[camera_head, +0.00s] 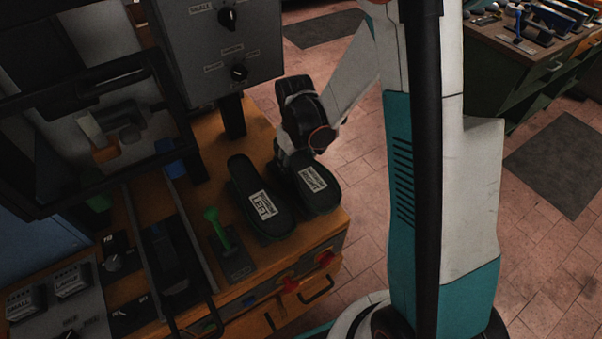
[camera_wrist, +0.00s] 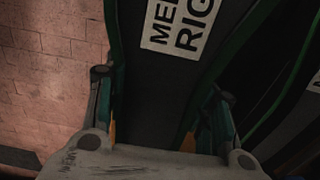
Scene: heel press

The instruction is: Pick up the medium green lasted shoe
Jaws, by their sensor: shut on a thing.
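Two dark lasted shoes with green edges lie sole up, side by side, on the orange bench top. The right one (camera_head: 318,195) has a white label reading RIGHT; the left one (camera_head: 255,185) reads LEFT. My gripper (camera_head: 287,158) is at the back end of the right shoe. In the wrist view, my gripper (camera_wrist: 158,100) has one finger on each side of this shoe (camera_wrist: 160,85), shut on it. Its label there starts MED and RIG. I cannot tell whether the shoe is clear of the bench. The shoe's underside is hidden.
A green-handled lever (camera_head: 217,228) stands left of the shoes. A grey control box (camera_head: 220,50) with knobs rises behind them, beside the dark press frame (camera_head: 95,105). The tiled floor right of the bench (camera_head: 340,215) is open. Another workbench (camera_head: 530,60) stands at the far right.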

